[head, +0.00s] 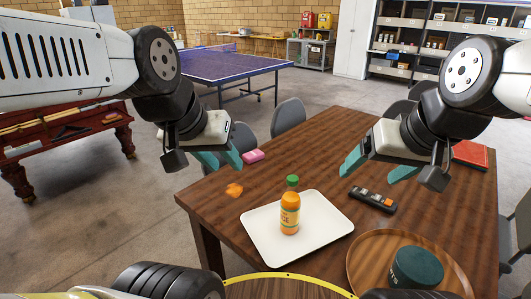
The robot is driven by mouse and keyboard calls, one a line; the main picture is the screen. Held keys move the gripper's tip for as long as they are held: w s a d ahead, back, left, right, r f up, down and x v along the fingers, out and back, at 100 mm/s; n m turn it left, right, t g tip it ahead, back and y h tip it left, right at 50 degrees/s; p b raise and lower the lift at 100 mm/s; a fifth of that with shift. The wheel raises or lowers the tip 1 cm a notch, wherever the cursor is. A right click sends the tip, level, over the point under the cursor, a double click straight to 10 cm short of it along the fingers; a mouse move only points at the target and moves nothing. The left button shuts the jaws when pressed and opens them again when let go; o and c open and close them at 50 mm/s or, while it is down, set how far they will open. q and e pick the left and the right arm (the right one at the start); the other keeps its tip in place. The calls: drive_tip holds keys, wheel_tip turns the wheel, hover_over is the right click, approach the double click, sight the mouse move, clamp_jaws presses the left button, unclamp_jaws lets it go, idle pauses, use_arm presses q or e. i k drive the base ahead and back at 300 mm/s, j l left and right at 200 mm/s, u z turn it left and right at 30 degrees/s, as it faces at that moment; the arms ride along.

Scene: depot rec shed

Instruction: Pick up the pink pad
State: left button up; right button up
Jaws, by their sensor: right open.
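My right gripper (371,179) is open and empty above the table, well to the right of the pad.
Nearby are a small orange item (234,190), a black remote-like object (373,199), a round wooden tray (372,277) with a dark green tin (416,268), and a red book (470,155).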

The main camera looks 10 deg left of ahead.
sight(253, 156)
drive_tip(key=j+z, duration=0.15)
drive_tip(key=z, duration=0.35)
drive_tip(key=i+j+z, duration=0.1)
drive_tip(key=z, duration=0.35)
drive_tip(key=j+z, duration=0.2)
drive_tip(key=j, duration=0.4)
drive_tip(key=j+z, duration=0.25)
drive_tip(key=j, duration=0.3)
drive_tip(key=k+j+z, duration=0.2)
drive_tip(key=j, duration=1.2)
drive_tip(key=k, duration=0.05)
